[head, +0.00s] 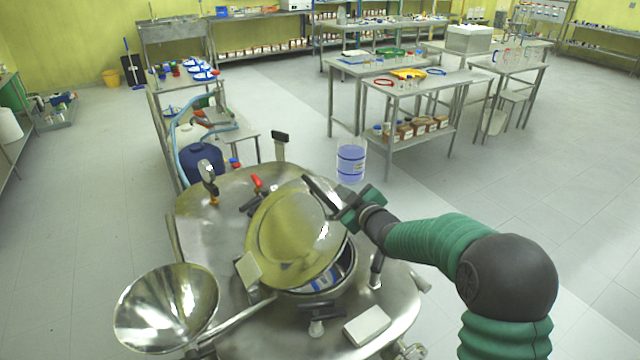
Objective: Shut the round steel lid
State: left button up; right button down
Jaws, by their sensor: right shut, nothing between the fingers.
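The round steel lid (290,235) stands tilted open over a round opening in the top of the steel reactor (205,200). Its shiny, yellowish face is towards me. Below its lower right edge the opening's rim (350,272) and part of the inside show. My right gripper (325,193) is at the lid's upper right edge, shut with nothing between its fingers. It overlaps the lid's edge in the picture; I cannot tell whether it touches. My left gripper is not in view.
A steel funnel (165,308) stands at the reactor's left front. A white block (367,325) lies at the front of the reactor top. A pressure gauge (208,172) and several clamps stand around the opening. Open floor lies to the right.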

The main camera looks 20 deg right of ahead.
jog(key=d+f+m, duration=0.1)
jog(key=d+f, duration=0.1)
jog(key=f, duration=0.3)
jog(key=w+d+f+m+b, duration=0.1)
jog(key=d+f, duration=0.2)
jog(key=f, duration=0.3)
jog(key=shift+d+y, duration=0.35)
jog(key=shift+y, duration=0.05)
jog(key=shift+w+a, duration=0.1)
